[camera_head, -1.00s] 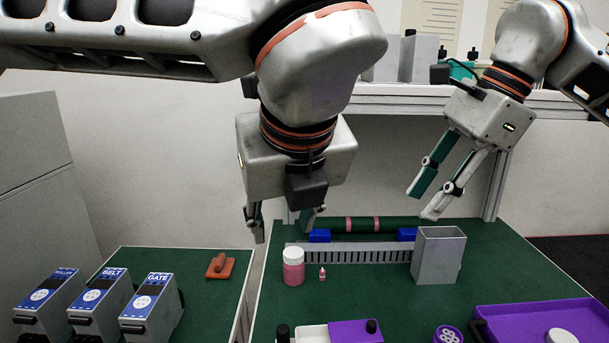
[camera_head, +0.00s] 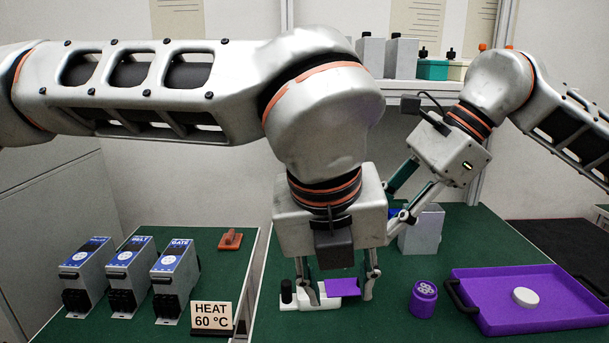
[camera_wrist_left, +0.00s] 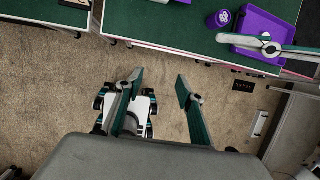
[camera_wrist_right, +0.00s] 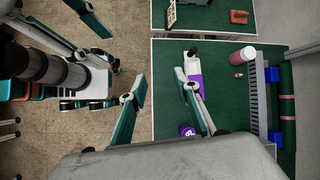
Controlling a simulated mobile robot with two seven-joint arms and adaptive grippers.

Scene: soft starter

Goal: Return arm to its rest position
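My left gripper (camera_head: 338,286) hangs pointing down, its fingers apart. In the left wrist view its fingers (camera_wrist_left: 158,80) are spread and empty above the brown floor, on the near side of the table edge. In the head view it overlaps the white-and-purple device (camera_head: 343,287). My right gripper (camera_head: 398,196) is behind the left arm, in front of the metal box (camera_head: 424,230). In the right wrist view its fingers (camera_wrist_right: 158,96) are spread with nothing between them. The left arm hides the middle of the table in the head view.
A purple tray (camera_head: 475,318) holding a white disc (camera_head: 525,297) is at right, beside a purple pot (camera_head: 423,299). Three modules (camera_head: 176,281) and a HEAT sign (camera_head: 211,315) stand left. A pink bottle (camera_wrist_right: 243,56) stands near the slotted rail (camera_wrist_right: 258,105).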

